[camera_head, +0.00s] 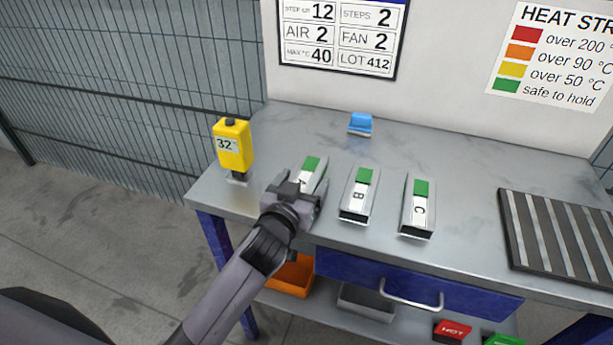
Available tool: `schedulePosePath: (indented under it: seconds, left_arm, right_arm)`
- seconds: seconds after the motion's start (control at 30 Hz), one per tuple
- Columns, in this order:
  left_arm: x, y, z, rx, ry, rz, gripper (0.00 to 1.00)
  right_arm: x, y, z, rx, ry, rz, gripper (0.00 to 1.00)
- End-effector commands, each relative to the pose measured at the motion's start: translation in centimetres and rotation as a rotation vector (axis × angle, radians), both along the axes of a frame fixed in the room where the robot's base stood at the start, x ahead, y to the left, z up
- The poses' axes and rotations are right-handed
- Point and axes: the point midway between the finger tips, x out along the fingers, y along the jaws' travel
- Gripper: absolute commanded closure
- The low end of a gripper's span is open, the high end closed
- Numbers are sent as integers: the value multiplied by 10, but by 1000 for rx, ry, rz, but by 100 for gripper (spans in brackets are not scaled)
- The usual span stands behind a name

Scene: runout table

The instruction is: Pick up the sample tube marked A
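The sample tube marked A (315,167) lies on the grey table at the left of a row of three. Its green strip and part of its white label show; its near part is hidden behind my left gripper. My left gripper (299,190) is over the near part of tube A. Its fingertips are too hidden to tell if they are open, shut or touching the tube. Tube B (358,195) and tube C (418,208) lie to the right, each with a green strip. My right gripper is not in view.
A yellow meter reading 32 (233,146) stands at the table's left end. A blue item (360,124) sits at the back. A dark ribbed plate (560,238) lies at the right. An orange bin (290,277) and a grey bin (366,302) are below.

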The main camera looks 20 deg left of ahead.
Motion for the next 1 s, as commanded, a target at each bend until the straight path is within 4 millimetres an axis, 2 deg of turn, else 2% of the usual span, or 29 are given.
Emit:
schedulePosePath:
  seconds: [0.03, 0.1, 0.13, 0.4, 0.57, 0.77, 1.0]
  left_arm:
    - [0, 0, 0, 0, 0, 0, 39]
    - [0, 0, 0, 0, 0, 0, 62]
    - [0, 0, 0, 0, 0, 0, 69]
    - [0, 0, 2, 0, -2, 0, 69]
    - [1, 0, 11, 0, -5, 0, 69]
    - [1, 0, 42, -1, -8, 0, 69]
    - [1, 0, 103, -2, -11, -1, 69]
  right_arm:
    - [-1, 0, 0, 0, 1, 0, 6]
    - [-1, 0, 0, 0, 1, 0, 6]
    - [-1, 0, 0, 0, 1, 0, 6]
    - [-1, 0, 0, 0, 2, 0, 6]
    - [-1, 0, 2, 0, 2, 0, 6]
    - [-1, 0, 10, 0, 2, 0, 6]
    - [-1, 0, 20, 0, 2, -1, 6]
